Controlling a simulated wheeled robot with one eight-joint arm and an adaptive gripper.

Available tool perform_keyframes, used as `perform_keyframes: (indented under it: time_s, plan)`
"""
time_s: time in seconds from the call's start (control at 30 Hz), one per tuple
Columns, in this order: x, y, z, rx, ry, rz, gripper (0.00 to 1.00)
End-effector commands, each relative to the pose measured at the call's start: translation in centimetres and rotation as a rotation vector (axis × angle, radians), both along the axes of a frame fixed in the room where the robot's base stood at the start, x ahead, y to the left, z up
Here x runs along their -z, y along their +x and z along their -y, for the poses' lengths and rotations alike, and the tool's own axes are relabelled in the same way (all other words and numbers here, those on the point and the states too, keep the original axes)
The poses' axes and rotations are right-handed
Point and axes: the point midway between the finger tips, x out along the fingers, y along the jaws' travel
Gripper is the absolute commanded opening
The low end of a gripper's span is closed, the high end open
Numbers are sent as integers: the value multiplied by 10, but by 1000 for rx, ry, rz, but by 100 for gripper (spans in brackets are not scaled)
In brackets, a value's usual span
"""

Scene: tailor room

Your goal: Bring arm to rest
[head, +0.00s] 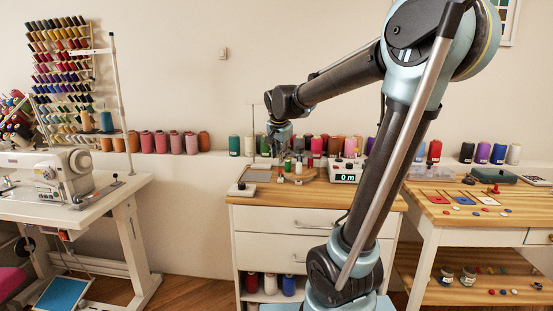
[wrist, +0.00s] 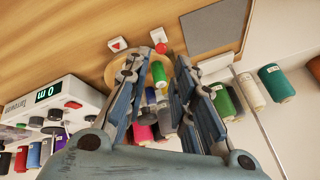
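My arm reaches up and over to the left in the head view. My gripper (head: 279,145) hangs above the wooden top of the drawer cabinet (head: 318,190). In the wrist view my gripper (wrist: 160,68) is open, with a clear gap between its two blue-grey fingers and nothing held. A round wooden tray (wrist: 143,79) with small spools on it shows past and between the fingertips. The gripper looks apart from the tray and spools, though the fingers hide part of them.
A digital display device (head: 345,174) stands right of the tray, with a grey mat (head: 257,175) to its left. Thread cones (head: 178,142) line the wall ledge behind. A sewing machine (head: 65,175) is at left, and a second wooden table (head: 480,205) at right.

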Motion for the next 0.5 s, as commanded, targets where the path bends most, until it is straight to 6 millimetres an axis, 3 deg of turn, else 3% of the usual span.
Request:
perform_keyframes:
  time_s: [0.17, 0.5]
  plan:
    - [12, -30, 22, -52, -34, -34, 24]
    - [69, -142, 78, -289, -141, -163, 24]
